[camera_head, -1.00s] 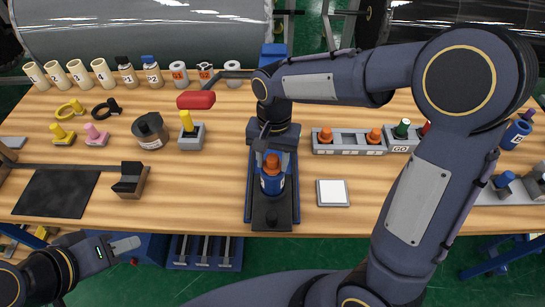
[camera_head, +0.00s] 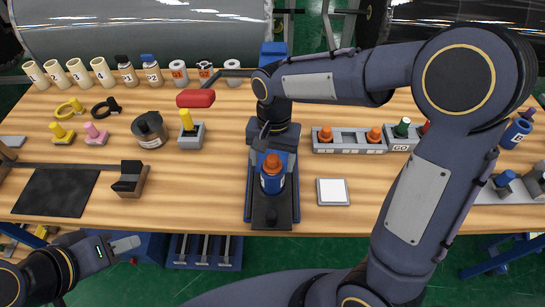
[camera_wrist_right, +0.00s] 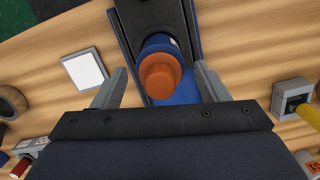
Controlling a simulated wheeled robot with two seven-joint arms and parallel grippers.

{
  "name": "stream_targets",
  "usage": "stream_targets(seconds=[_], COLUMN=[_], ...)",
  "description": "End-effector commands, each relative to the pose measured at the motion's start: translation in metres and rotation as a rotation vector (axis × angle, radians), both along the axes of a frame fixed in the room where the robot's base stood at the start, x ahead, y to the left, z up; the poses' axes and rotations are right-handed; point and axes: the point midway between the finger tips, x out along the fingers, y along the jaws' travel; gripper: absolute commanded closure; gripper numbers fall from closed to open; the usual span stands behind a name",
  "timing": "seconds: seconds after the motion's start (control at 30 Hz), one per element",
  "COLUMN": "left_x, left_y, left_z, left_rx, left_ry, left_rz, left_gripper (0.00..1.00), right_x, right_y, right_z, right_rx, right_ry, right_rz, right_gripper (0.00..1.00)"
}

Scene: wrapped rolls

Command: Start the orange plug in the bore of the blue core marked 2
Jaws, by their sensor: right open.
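The orange plug (camera_head: 272,164) sits upright at the top of the blue core (camera_head: 271,184), which stands in a dark fixture (camera_head: 271,213) at the table's middle front. The core's mark is too small to read. How deep the plug sits cannot be told. In the right wrist view the plug (camera_wrist_right: 160,75) lies between the spread fingers of my right gripper (camera_wrist_right: 160,68), with gaps on both sides; the blue core (camera_wrist_right: 158,42) shows beyond it. In the head view my right gripper (camera_head: 268,138) is just above and behind the plug. My left gripper (camera_head: 126,244) hangs empty before the table's front edge.
A rack (camera_head: 349,141) with more orange plugs and a green-knobbed block (camera_head: 401,130) stand to the right. A white-topped square pad (camera_head: 333,191) lies beside the fixture. A grey block with a yellow peg (camera_head: 188,125) stands left. Tubes and bottles line the back.

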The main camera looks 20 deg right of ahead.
Motion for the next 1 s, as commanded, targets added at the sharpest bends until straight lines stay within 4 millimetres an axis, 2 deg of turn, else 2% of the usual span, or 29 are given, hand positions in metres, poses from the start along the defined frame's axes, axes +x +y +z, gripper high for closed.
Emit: stream_targets(seconds=[0.17, 0.5, 0.6, 1.0], left_x=[0.0, 0.0, 0.0, 0.0], left_y=[0.0, 0.0, 0.0, 0.0], left_z=[-0.001, -0.004, -0.005, -0.004], left_rx=[0.0, 0.0, 0.0, 0.0], left_ry=[0.0, 0.0, 0.0, 0.0], left_rz=[0.0, 0.0, 0.0, 0.0], left_gripper=[0.64, 0.64, 0.64, 0.64], right_x=[0.001, 0.007, 0.008, 0.008], right_y=[0.0, -0.003, -0.004, -0.004], right_z=[0.007, 0.061, 0.071, 0.078], right_rx=[0.0, 0.002, 0.0, 0.0], right_ry=[-0.002, -0.003, -0.001, 0.0], right_rz=[0.0, 0.0, 0.0, 0.0], right_gripper=[0.32, 0.32, 0.32, 0.32])
